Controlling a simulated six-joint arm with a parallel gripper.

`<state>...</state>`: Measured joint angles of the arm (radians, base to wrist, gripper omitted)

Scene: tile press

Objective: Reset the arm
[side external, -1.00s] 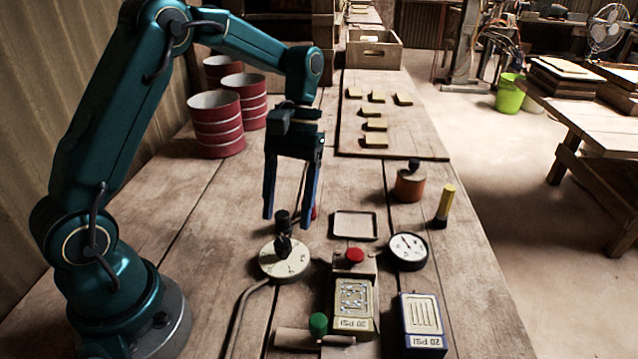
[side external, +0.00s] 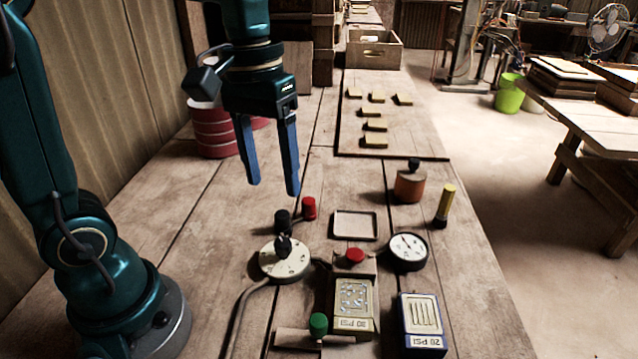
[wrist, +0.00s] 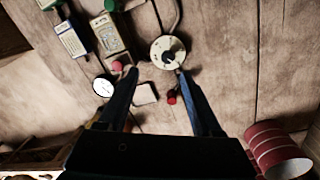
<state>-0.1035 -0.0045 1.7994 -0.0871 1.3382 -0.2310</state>
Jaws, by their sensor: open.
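My gripper (side external: 272,188) is open and empty. In the side view it hangs in the air above the table, with its fingers pointing down. It is behind and above the dial valve (side external: 285,258) and the black and red capped handle (side external: 308,208). In the wrist view my gripper (wrist: 155,72) has its fingers spread, with bare table and a small tray (wrist: 146,93) showing between them. The dial valve (wrist: 168,52) shows near the right fingertip, apparently below it. Nothing is held.
A square tray (side external: 355,225), red button (side external: 355,255), gauge (side external: 407,251) and two PSI blocks (side external: 352,305) (side external: 423,322) stand at front right. An orange pot (side external: 410,184) and yellow stick (side external: 445,205) are right. A board (side external: 420,135) holds several tiles.

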